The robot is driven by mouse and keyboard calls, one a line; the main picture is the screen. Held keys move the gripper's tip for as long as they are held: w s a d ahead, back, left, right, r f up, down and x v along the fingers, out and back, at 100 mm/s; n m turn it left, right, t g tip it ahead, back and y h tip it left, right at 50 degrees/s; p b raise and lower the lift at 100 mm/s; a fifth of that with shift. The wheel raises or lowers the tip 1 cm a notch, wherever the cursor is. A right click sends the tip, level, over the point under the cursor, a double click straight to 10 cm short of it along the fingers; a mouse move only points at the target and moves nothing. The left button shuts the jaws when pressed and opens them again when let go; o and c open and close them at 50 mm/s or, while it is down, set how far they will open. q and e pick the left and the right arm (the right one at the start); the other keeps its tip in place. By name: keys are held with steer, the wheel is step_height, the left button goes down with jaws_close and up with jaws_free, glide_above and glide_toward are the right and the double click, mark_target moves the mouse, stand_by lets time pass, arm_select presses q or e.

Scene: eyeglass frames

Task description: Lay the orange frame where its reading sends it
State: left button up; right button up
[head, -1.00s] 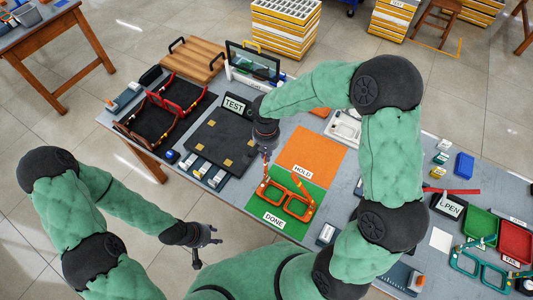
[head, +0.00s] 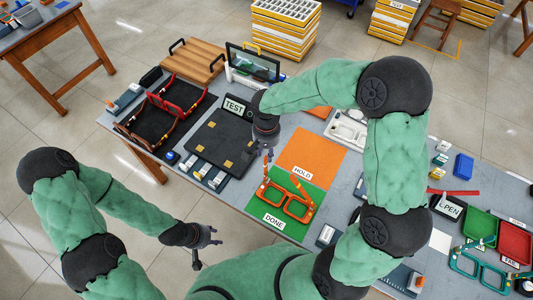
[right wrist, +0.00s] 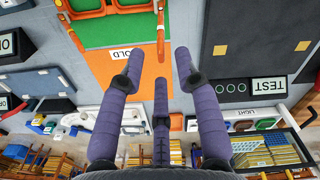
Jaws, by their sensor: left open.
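The orange frame (head: 287,199) lies on the green DONE mat (head: 253,205), its temples pointing toward the orange HOLD mat (head: 313,152). In the right wrist view, part of the orange frame (right wrist: 88,10) shows at the top edge on the green, with one temple reaching over the orange mat. My right gripper (right wrist: 160,75) has its fingers spread, with nothing between them. In the head view, my right gripper (head: 264,148) hangs over the mats near a temple end. My left gripper (head: 207,243) is open and empty, off the table's front edge.
A dark pad with a TEST sign (head: 234,106) lies left of the mats. Green and red trays (head: 515,241) and a teal frame (head: 480,264) are at the right. My right arm hides part of the table.

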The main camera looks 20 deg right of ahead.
arm_select(q)
steer(key=shift+r+p, duration=0.6)
steer(key=shift+r, duration=0.1)
arm_select(e)
step_height(320, 180, up, 10)
steer(key=shift+f, duration=0.2)
